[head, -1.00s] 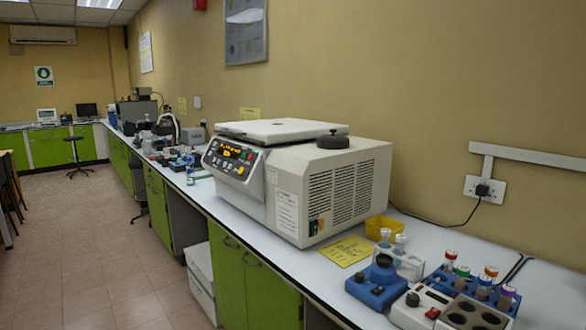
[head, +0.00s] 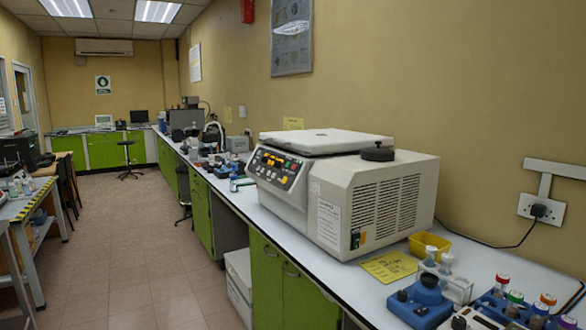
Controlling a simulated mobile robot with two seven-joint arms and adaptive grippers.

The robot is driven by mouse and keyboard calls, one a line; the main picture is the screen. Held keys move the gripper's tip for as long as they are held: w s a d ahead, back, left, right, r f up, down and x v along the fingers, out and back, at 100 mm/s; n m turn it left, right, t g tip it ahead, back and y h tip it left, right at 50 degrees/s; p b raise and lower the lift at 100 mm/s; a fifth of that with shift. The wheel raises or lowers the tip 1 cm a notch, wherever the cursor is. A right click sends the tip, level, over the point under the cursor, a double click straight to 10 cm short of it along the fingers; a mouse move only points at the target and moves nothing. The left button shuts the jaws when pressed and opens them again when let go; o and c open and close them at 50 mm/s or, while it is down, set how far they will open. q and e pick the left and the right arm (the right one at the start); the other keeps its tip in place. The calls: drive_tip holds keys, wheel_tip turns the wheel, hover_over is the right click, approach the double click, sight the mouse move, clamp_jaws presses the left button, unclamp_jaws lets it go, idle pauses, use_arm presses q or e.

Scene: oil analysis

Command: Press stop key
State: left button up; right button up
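The centrifuge (head: 380,205), a large cream benchtop machine, stands on the bench right of centre in the head view. Its lid (head: 320,142) is down, with a dark round knob (head: 377,155) at the right. The control panel (head: 272,167) on its left-facing front has a lit orange display (head: 272,159) and several small coloured keys. The key labels are too small to read, so I cannot tell which one is stop. Neither of my grippers is in view.
The long white bench (head: 330,277) runs along the right wall. A blue mixer (head: 421,303), a yellow tray (head: 430,246) and a rack of capped tubes (head: 513,312) sit near the centrifuge. Another table (head: 22,208) stands at left.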

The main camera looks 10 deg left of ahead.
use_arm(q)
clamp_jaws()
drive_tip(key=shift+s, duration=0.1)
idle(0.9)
